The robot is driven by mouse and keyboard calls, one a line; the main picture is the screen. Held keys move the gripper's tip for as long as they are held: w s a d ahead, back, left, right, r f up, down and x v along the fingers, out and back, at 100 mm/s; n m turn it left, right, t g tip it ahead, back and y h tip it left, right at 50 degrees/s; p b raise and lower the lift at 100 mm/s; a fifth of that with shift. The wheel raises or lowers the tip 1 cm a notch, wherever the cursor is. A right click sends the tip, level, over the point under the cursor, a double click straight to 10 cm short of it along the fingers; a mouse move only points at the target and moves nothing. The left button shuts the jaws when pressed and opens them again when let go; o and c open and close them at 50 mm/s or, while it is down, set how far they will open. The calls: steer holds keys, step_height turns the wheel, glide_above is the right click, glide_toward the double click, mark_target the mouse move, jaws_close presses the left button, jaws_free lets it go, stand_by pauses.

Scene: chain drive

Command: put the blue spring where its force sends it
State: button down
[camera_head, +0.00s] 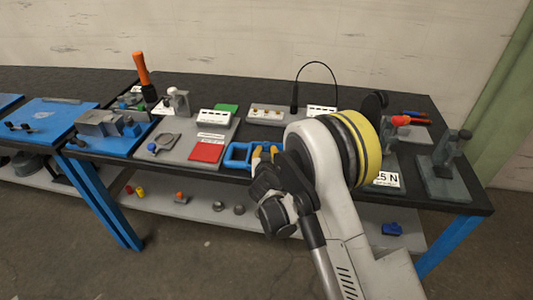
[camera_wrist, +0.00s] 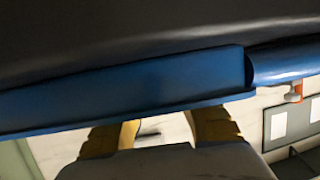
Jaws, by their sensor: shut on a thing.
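My gripper (camera_head: 265,152) is at the table's front edge, with its yellow fingertips against or just in front of a blue open-framed piece (camera_head: 236,156). The wrist view shows the two yellow fingers (camera_wrist: 160,132) apart, below a long blue bar (camera_wrist: 130,90). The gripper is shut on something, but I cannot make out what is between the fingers. I cannot pick out a blue spring with certainty. A card ending in "5 N" (camera_head: 386,179) is right of my arm.
The dark table (camera_head: 440,205) holds several fixtures. A blue tray (camera_head: 90,148) with a grey block is at the left, near an upright orange-handled tool (camera_head: 141,68). A grey stand (camera_head: 445,170) is at the right. A blue block (camera_head: 392,229) lies on the lower shelf.

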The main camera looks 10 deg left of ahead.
steer(key=shift+r, duration=0.1)
steer(key=shift+f, duration=0.2)
steer(key=c, duration=1.2)
jaws_free()
steer(key=shift+r, duration=0.1)
